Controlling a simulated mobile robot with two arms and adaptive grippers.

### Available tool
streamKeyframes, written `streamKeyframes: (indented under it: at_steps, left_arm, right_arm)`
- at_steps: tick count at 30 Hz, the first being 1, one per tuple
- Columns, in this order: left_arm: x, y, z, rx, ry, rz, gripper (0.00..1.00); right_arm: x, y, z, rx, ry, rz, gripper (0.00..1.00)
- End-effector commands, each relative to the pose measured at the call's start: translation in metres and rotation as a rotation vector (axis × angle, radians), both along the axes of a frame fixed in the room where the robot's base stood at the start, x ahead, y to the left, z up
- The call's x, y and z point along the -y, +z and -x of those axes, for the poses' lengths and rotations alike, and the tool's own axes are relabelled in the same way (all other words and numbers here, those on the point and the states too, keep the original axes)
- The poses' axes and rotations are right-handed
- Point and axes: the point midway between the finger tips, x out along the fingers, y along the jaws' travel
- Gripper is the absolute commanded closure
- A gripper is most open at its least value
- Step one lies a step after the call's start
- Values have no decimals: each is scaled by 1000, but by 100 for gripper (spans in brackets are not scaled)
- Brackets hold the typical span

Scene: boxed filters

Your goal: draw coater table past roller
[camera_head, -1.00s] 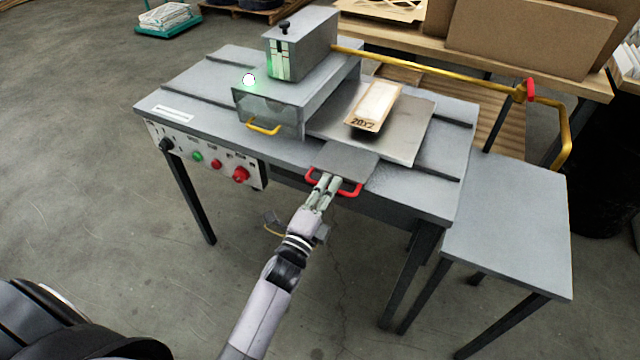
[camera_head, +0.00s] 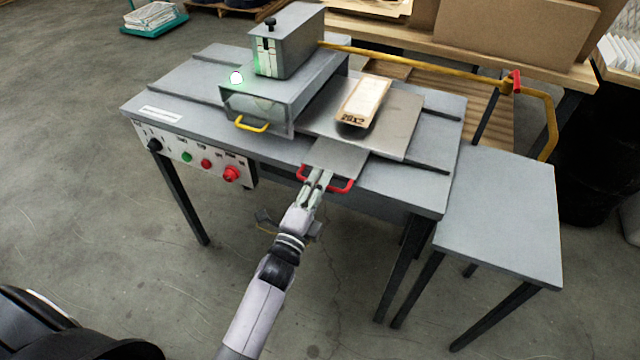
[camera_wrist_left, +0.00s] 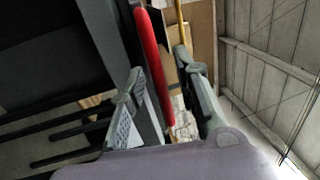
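The coater table is a flat grey plate (camera_head: 398,138) on top of the bench machine, with a narrower front tab (camera_head: 336,157) ending in a red handle (camera_head: 342,188). A boxed filter (camera_head: 365,97) lies on the plate. The plate's left side meets the grey hood (camera_head: 280,95) with a yellow handle; the roller itself is hidden. My left gripper (camera_head: 318,175) is at the red handle. In the left wrist view its fingers (camera_wrist_left: 160,70) stand either side of the red bar (camera_wrist_left: 153,60), with visible gaps, so it looks open around it. My right gripper is out of view.
A control panel (camera_head: 195,155) with coloured buttons is on the bench front. A lower grey side table (camera_head: 500,215) stands at right. A yellow rail (camera_head: 430,68) runs behind the plate. Cardboard (camera_head: 515,35) is on the wooden bench at the back.

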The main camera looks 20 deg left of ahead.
Motion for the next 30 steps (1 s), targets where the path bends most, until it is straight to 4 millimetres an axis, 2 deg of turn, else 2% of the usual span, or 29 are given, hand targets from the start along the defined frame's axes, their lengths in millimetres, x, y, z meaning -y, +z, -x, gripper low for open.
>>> streamKeyframes:
  at_steps: [5, 18, 24, 30]
  left_arm:
    - [-1, -4, 15, -3, 1, 0, 71]
    - [-8, -21, 100, -4, 1, 1, 71]
    - [-9, -23, 116, -1, 1, 0, 71]
    - [-9, -23, 118, 0, 0, 0, 71]
  right_arm:
    - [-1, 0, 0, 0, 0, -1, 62]
    - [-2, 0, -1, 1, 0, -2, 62]
    - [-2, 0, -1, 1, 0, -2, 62]
    - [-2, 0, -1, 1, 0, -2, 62]
